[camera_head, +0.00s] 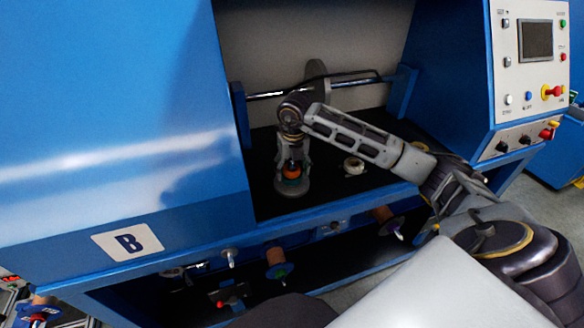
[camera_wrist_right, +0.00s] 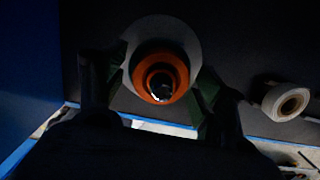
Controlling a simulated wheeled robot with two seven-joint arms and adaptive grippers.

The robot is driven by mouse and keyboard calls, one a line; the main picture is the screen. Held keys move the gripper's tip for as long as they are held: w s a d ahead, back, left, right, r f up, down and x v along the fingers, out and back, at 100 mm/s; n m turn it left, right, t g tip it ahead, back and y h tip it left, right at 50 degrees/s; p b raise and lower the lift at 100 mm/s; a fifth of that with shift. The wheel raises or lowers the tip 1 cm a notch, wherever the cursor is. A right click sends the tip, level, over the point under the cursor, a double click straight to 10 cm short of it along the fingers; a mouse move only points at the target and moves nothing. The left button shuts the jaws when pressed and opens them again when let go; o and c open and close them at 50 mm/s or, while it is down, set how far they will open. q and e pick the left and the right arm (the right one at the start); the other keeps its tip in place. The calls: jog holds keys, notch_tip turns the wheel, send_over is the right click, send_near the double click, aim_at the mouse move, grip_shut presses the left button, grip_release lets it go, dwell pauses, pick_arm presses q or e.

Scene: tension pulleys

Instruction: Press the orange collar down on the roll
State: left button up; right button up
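The orange collar (camera_head: 291,171) sits on top of the roll (camera_head: 292,187), inside the blue machine's open bay. In the right wrist view the collar (camera_wrist_right: 149,88) is a ring around a dark centre with a small bright spot, with the pale roll (camera_wrist_right: 146,28) behind it. My right gripper (camera_head: 292,165) points down over the collar. My left gripper is not in view.
A second pale roll (camera_head: 354,165) stands to the right on the dark bay floor; it also shows in the wrist view (camera_wrist_right: 287,101). A blue side wall (camera_head: 226,60) borders the bay. A horizontal bar (camera_head: 266,94) crosses behind. Several spools hang below the front edge.

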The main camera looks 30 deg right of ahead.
jog(key=shift+s+r, duration=0.25)
jog(key=shift+r, duration=1.8)
jog(key=shift+s+r, duration=0.2)
jog(key=shift+r, duration=1.85)
jog(key=shift+a+r, duration=0.1)
